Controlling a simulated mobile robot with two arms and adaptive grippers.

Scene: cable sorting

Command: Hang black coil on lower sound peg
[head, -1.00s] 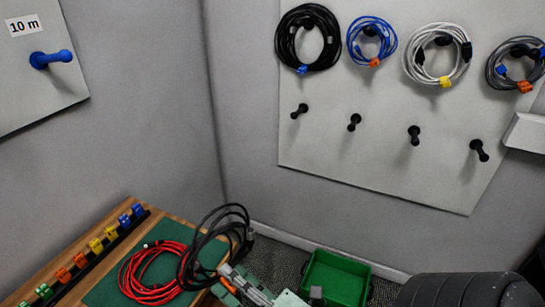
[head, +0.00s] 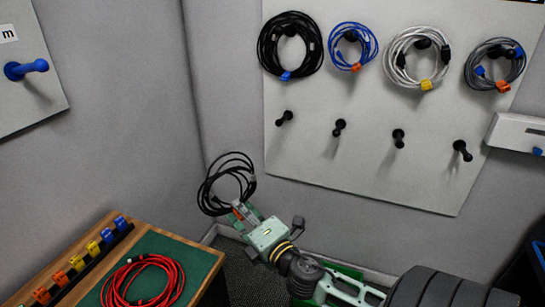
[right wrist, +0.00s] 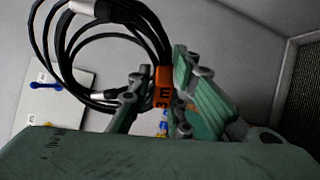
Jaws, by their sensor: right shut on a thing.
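A black coil (head: 211,196) hangs in the air between the workbench and the pegboard. It also shows in the right wrist view (right wrist: 67,48), with an orange tag (right wrist: 164,88) marked 3 m. My right gripper (head: 240,211) is shut on the coil at its lower side; its fingers also show in the right wrist view (right wrist: 158,85). The lower row of the pegboard (head: 300,160) has several bare black pegs, from the left one (head: 284,118) to the right one (head: 461,149). No label tells which is the sound peg. My left gripper is out of view.
Upper pegs hold a larger black coil (head: 262,43), a blue coil (head: 333,42), a white coil (head: 392,58) and a grey coil (head: 473,70). A red coil (head: 112,284) lies on the green mat (head: 185,256). A white box (head: 508,130) juts out at right. A green bin is mostly hidden behind my arm.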

